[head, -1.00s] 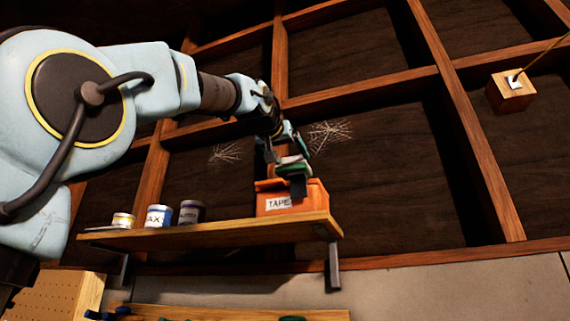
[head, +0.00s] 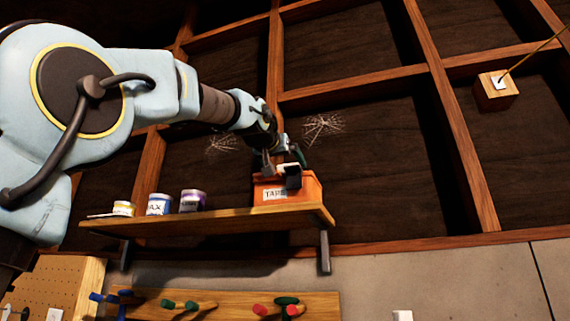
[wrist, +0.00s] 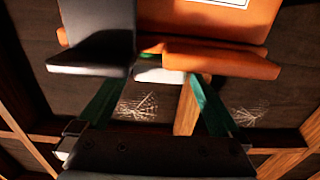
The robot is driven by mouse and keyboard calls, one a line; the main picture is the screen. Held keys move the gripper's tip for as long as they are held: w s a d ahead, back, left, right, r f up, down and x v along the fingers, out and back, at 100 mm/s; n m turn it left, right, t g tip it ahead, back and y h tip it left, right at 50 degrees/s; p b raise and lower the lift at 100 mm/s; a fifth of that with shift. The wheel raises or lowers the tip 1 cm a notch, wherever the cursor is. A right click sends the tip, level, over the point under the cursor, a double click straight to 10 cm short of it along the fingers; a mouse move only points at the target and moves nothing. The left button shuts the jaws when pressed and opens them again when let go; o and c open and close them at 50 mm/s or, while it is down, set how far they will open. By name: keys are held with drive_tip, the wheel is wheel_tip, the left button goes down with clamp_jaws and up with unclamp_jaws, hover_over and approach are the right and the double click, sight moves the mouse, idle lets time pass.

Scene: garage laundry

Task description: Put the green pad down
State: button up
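The orange box labelled TAPE (head: 307,190) stands at the right end of the wooden shelf. My gripper (head: 280,172) is at the top of this box, with one dark fingertip in front of its face. In the wrist view the fingers stand apart, and the dark left fingertip overlaps the orange box (wrist: 222,60). A small white and green piece, apparently the green pad (wrist: 160,75), shows between the fingers at the box's rim. Most of it is hidden by the box and fingertip. I cannot tell whether the fingers still press on it.
A wooden block with a cord (head: 495,92) is at upper right. A tool rack (head: 225,304) is below.

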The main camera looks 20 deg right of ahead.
drive_tip(key=shift+r, duration=0.15)
drive_tip(key=b+v, duration=0.6)
drive_tip(key=v, duration=0.6)
idle(0.4)
